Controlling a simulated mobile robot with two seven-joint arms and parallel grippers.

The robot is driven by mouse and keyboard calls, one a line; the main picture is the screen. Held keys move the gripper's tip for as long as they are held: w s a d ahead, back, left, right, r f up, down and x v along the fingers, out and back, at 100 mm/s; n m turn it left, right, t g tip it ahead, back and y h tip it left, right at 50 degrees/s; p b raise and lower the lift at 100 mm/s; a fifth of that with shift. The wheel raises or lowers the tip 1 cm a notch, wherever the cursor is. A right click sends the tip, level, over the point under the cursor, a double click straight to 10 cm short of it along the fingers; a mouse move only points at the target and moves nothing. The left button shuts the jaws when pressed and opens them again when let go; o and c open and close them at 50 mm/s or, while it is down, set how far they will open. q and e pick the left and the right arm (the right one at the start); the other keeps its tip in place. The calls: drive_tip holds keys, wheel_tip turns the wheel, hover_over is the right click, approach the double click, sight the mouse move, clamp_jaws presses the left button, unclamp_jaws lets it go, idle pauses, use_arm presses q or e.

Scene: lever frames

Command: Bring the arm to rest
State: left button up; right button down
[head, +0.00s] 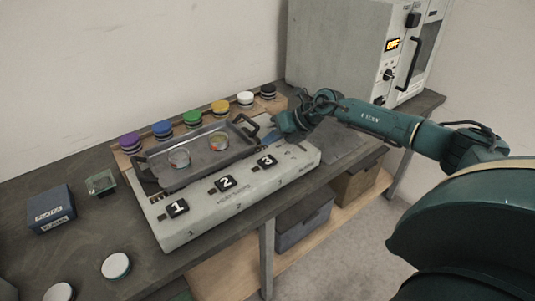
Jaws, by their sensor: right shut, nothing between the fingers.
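My right arm comes in from the right and reaches over the right end of the bench. Its teal gripper (281,127) is shut and empty, just beyond the right handle of a dark tray (222,158). Parts of the hand hide the fingertips, and I cannot tell whether it touches the tray or the pale console. My left gripper is not in view.
The tray, holding two round dishes, sits on a pale console (196,228) marked 1, 2, 3. Coloured-lidded pots stand on a wooden strip behind. A grey cabinet (338,50) reading OFF stands back right. A blue box (51,208) is left.

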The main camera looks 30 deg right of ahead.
drive_tip(key=shift+r+p, duration=0.4)
drive_tip(key=shift+r, duration=0.55)
